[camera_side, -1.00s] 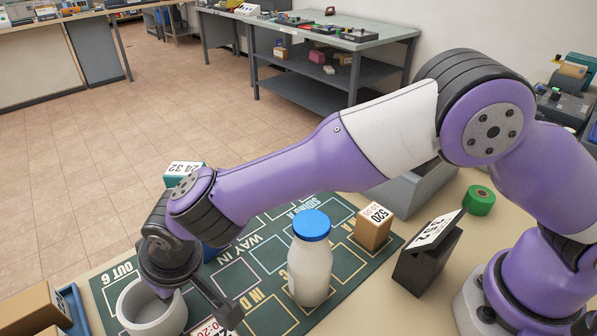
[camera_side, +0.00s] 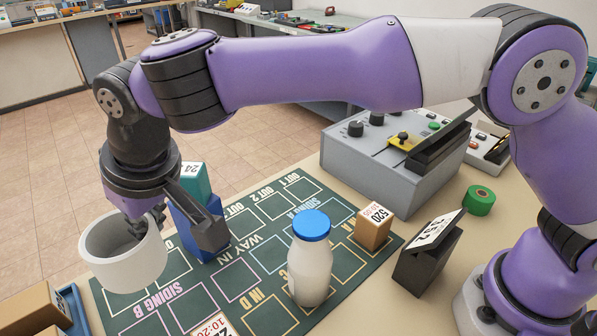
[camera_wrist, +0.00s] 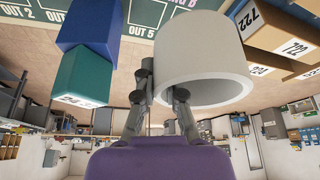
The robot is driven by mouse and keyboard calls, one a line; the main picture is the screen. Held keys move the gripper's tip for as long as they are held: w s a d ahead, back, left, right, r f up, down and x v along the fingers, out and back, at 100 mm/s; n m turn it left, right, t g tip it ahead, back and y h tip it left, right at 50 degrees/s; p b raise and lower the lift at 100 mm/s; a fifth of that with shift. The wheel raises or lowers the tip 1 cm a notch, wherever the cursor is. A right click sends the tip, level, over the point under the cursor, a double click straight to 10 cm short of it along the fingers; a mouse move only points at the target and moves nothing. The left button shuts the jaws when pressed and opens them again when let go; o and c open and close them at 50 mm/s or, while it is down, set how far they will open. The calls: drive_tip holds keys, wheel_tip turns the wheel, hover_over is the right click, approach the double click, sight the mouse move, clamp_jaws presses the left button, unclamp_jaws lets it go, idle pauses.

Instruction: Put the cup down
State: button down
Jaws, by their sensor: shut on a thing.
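A white cup (camera_side: 140,262) hangs in my gripper (camera_side: 143,222) at the left of the side view. The exact contact point is partly hidden by the fingers.
A white bottle with a blue cap (camera_side: 311,262) stands on the mat. Blue (camera_side: 197,232) and teal (camera_side: 194,182) blocks stand behind my gripper. A cardboard box (camera_side: 372,228) and a black sign holder (camera_side: 427,258) are to the right. Cardboard boxes (camera_side: 32,308) sit at lower left.

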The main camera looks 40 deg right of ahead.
drive_tip(key=w+d+r, duration=0.4)
drive_tip(key=d+r, duration=0.5)
drive_tip(key=d, duration=0.5)
drive_tip(key=s+d+f+m+h, duration=0.1)
drive_tip(key=s+d+f+m, duration=0.1)
drive_tip(key=s+d, duration=0.5)
drive_tip(key=s+d+f+m+h, duration=0.1)
drive_tip(key=s+d+f+m, duration=0.15)
drive_tip(key=d, duration=0.85)
drive_tip(key=w+a+f+m+g+h, duration=0.2)
drive_tip(key=a+f+m+g+h, duration=0.3)
drive_tip(key=a+m, duration=0.8)
drive_tip(key=shift+m+t+y, duration=0.4)
drive_tip(key=shift+m+t, duration=0.4)
drive_tip(key=shift+m, duration=0.05)
drive_tip(key=w+d+f, duration=0.2)
drive_tip(key=d, duration=0.1)
drive_tip(key=w+d+f, duration=0.2)
drive_tip(key=d, duration=0.2)
drive_tip(key=w+d+f, duration=0.2)
drive_tip(key=d+f, duration=0.1)
drive_tip(key=d, duration=0.1)
drive_tip(key=shift+w, duration=0.1)
drive_tip(key=shift+f, duration=2)
